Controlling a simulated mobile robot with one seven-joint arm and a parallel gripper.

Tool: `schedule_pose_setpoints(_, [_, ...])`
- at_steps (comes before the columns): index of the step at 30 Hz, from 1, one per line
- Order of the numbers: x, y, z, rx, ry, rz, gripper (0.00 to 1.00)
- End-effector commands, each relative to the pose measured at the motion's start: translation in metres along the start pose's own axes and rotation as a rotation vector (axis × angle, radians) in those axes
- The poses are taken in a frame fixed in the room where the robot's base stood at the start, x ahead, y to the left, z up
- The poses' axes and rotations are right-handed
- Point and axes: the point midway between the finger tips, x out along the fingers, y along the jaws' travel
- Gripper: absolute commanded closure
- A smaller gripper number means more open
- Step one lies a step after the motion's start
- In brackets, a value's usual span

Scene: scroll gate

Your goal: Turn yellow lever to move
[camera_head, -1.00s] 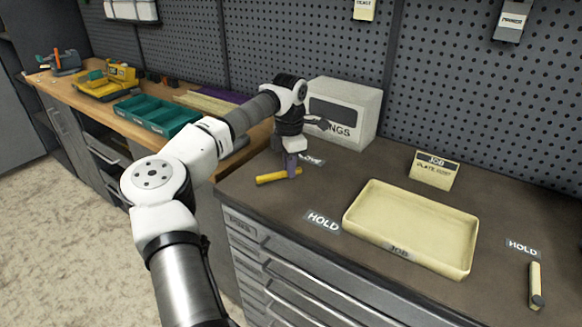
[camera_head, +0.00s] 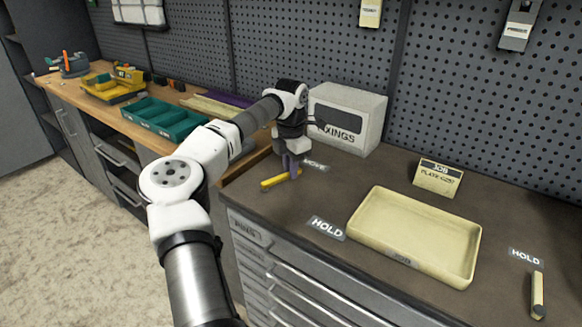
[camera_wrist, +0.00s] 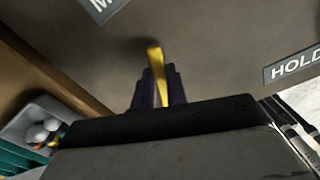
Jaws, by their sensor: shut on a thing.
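The yellow lever (camera_head: 274,181) lies low along the worktop near its left front corner, under my gripper. My gripper (camera_head: 292,172) points down with its purple fingers shut on the lever near its right end. In the wrist view the yellow lever (camera_wrist: 157,72) stands out from between the two dark purple fingers of my gripper (camera_wrist: 159,88). The lever's far end and mount are hidden by the fingers. A "MOVE" label (camera_head: 315,165) lies just right of the gripper, and a "HOLD" label (camera_head: 327,228) lies nearer the front edge.
A cream tray (camera_head: 412,272) sits right of the gripper, with a job card (camera_head: 438,178) behind it. A white fixings box (camera_head: 365,105) stands close behind my wrist. A second cream-and-dark lever (camera_head: 538,295) lies at far right by another "HOLD" label (camera_head: 526,257).

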Motion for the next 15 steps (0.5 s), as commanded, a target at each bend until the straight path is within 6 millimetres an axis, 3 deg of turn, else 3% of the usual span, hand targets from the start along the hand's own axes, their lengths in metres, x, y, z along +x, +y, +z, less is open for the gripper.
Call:
schedule_pose_setpoints(1, [-0.0007,0.002,-0.0013,-0.006,0.0,0.003,1.0])
schedule_pose_setpoints(2, [-0.0007,0.002,-0.0013,-0.006,0.0,0.004,0.83])
schedule_pose_setpoints(6, [-0.0006,0.0017,-0.0011,-0.005,0.0,0.003,0.65])
schedule_pose_setpoints(15, [-0.0012,0.0009,-0.0004,-0.002,0.0,0.002,0.64])
